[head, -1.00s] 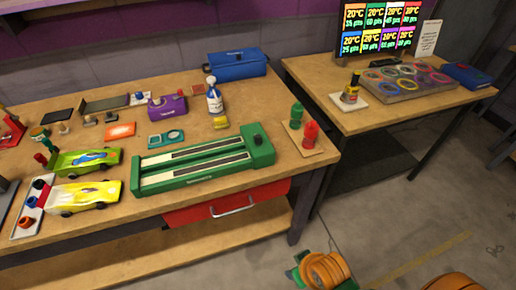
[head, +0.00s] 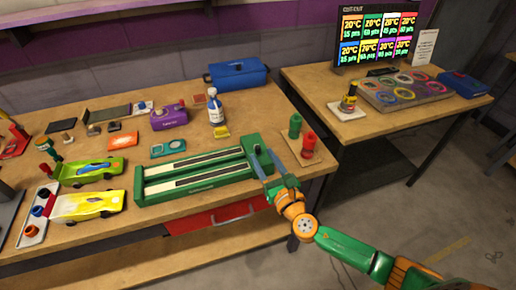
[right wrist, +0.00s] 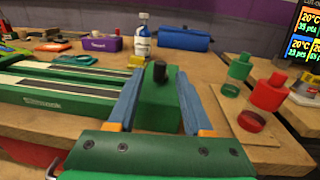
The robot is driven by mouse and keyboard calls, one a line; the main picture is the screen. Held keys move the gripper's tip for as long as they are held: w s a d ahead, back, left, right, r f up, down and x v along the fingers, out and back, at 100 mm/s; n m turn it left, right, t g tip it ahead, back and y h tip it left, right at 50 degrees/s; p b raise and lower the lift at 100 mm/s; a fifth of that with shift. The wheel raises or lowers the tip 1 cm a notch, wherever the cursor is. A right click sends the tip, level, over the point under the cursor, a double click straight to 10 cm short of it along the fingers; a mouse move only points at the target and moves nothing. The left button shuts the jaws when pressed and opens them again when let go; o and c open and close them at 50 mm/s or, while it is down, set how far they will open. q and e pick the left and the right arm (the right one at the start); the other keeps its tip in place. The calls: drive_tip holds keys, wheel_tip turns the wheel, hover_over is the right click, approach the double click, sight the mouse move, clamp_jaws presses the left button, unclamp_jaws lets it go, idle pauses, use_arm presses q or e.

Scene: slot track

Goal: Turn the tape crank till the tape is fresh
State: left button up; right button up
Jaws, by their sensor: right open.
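The green slot track (head: 195,176) lies on the workbench with two dark tape strips along its lanes. At its right end is a green block (head: 256,151) with a small black knob, the likely tape crank; the knob (right wrist: 160,71) shows clearly in the right wrist view. My right gripper (head: 265,163) is at this end block, coming from the front right. Its blue fingers (right wrist: 156,100) are open, one on each side of the block in the right wrist view. I cannot tell whether they touch it. The tape's wear is too small to tell. My left gripper is not in view.
Green and red bottles (head: 309,142) stand on a small board just right of the end block. A glue bottle (head: 216,107) and blue toolbox (head: 237,75) are behind the track. Two toy cars (head: 90,205) are at left. A red drawer (head: 210,217) is below.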

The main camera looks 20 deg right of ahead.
sight(257, 151)
drive_tip(key=w, duration=0.4)
drive_tip(key=shift+w+a, duration=0.25)
drive_tip(key=shift+a, duration=0.05)
drive_tip(key=shift+s, duration=0.1)
clamp_jaws()
drive_tip(key=shift+a+r+m+h+p, duration=0.2)
drive_tip(key=shift+m+h+p, duration=0.15)
drive_tip(key=shift+m+h, duration=0.4)
drive_tip(key=h, duration=0.1)
drive_tip(key=m+h, duration=0.2)
drive_tip(key=h, duration=0.1)
drive_tip(key=shift+a+f, duration=0.25)
drive_tip(key=shift+w+a+m+g+h+b, duration=0.1)
drive_tip(key=shift+w+m+g+h+b, duration=0.15)
drive_tip(key=shift+m+h+b, duration=0.7)
drive_tip(key=shift+p, duration=0.35)
unclamp_jaws()
